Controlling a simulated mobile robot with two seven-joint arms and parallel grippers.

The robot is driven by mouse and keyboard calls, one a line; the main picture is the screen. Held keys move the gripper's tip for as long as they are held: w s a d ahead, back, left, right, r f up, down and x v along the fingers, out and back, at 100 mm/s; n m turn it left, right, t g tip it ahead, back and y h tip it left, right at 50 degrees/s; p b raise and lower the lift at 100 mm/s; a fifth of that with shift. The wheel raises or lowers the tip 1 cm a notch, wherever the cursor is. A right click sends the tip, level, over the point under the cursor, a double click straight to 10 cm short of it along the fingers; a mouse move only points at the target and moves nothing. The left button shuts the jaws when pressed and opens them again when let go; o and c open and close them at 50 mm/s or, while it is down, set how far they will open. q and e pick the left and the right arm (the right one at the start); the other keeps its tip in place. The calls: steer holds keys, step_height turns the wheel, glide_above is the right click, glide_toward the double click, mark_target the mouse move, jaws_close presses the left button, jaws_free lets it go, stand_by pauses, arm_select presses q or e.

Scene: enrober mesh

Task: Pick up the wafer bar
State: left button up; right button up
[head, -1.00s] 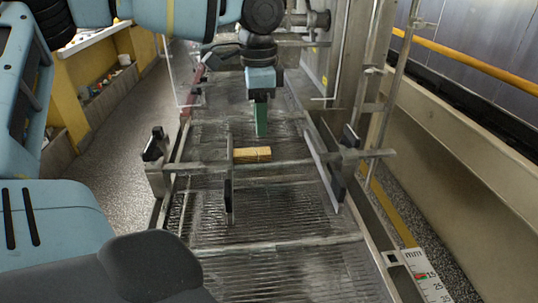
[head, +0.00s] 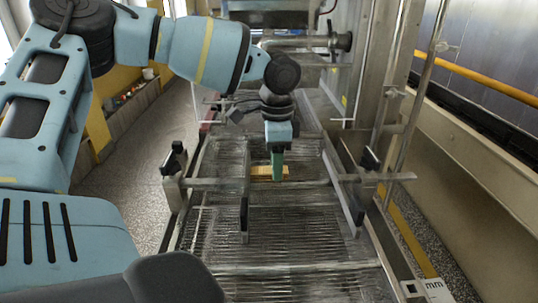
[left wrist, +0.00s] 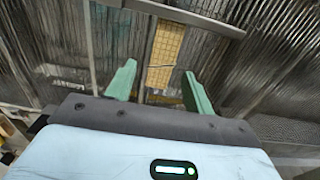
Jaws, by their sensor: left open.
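The wafer bar (head: 262,172) is a tan, grid-patterned block lying on the wire mesh belt (head: 285,222), beside a crossbar. My left gripper (head: 277,165) points down in the head view and overlaps the bar's middle, hiding part of it. In the left wrist view the bar (left wrist: 165,50) lies lengthwise ahead of the green fingers, in line with the gap between them. Whether a finger touches the bar cannot be told. My right gripper is not in view.
A metal crossbar (head: 205,182) spans the belt by the bar. A thin upright guide plate (head: 245,205) stands left of the bar, and a side rail (head: 342,190) runs on the right. Black clamp knobs (head: 370,158) stick up at the sides. The front mesh is clear.

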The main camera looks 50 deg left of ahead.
arm_select(q)
steer(key=shift+f, duration=0.6)
steer(key=c, duration=0.9)
steer(key=shift+o, duration=0.2)
step_height(320, 180, up, 10)
